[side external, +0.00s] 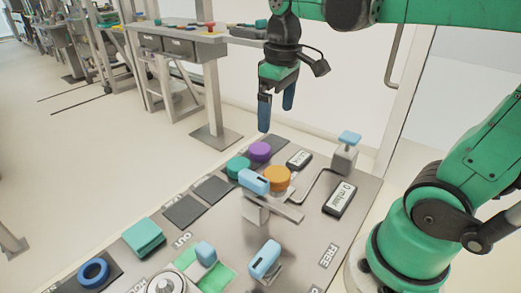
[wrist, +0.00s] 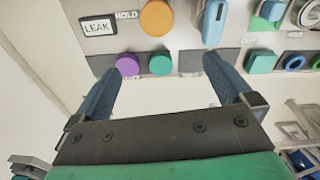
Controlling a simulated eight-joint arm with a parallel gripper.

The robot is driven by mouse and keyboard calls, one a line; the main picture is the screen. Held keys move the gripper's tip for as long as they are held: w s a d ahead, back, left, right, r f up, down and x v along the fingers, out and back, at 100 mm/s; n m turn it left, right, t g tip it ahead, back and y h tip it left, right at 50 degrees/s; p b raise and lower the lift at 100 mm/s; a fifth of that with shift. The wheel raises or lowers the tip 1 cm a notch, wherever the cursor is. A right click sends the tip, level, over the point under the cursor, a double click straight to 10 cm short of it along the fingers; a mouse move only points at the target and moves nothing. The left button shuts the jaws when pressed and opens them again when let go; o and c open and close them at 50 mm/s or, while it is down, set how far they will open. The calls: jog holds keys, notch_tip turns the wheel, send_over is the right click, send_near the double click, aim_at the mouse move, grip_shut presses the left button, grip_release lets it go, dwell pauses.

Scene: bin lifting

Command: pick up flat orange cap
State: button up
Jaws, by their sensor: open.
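The flat orange cap (side external: 277,178) is a round disc on the metal work panel, beside a light blue clamp handle. It also shows in the wrist view (wrist: 157,17), near the top edge, above the gap between my fingers. My gripper (side external: 275,118) is open and empty, with blue fingers pointing down, above the far edge of the panel and well above the cap. In the wrist view my gripper (wrist: 160,75) has its two fingers spread wide, with nothing between them.
A purple disc (side external: 260,151) and a teal disc (side external: 238,167) lie close to the cap. The light blue handle (side external: 253,181) stands up right beside it. A grey post with a blue top (side external: 347,146) and a display box (side external: 340,198) are to the right. Dark empty pads (side external: 185,210) lie left.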

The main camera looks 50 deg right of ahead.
send_over(276, 172)
jog(key=shift+g, duration=0.4)
notch_tip(276, 172, down, 8)
jog(key=shift+r, duration=0.1)
jog(key=shift+f, duration=3.1)
jog(key=c, duration=1.2)
notch_tip(276, 172, up, 24)
jog(key=shift+f, duration=0.25)
jog(key=shift+a, duration=0.1)
